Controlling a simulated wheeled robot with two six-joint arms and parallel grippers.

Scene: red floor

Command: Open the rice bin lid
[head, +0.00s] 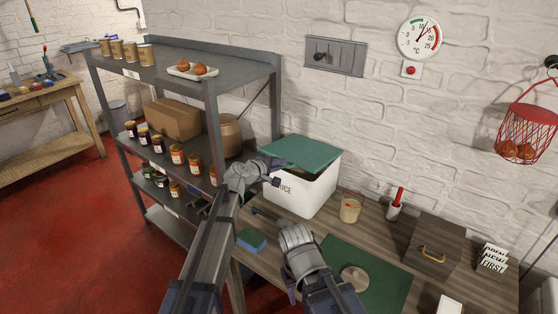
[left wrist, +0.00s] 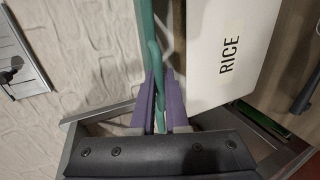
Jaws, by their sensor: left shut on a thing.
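The rice bin (head: 302,196) is a white box marked RICE on the wooden counter, and its white wall (left wrist: 228,50) fills the upper right of the left wrist view. Its green lid (head: 302,151) is tilted up at the front, with a dark gap between it and the rim. In the left wrist view the lid (left wrist: 148,30) is a green strip apart from the white wall. My left gripper (head: 275,168) is shut on the lid's front edge, its purple fingers (left wrist: 160,95) on either side of the green. My right gripper (head: 264,214) is low over the counter before the bin; its jaw gap is unclear.
A blue-and-green sponge (head: 251,240) and a green mat (head: 373,262) lie on the counter. A grey shelf (head: 212,98) stands close on the left.

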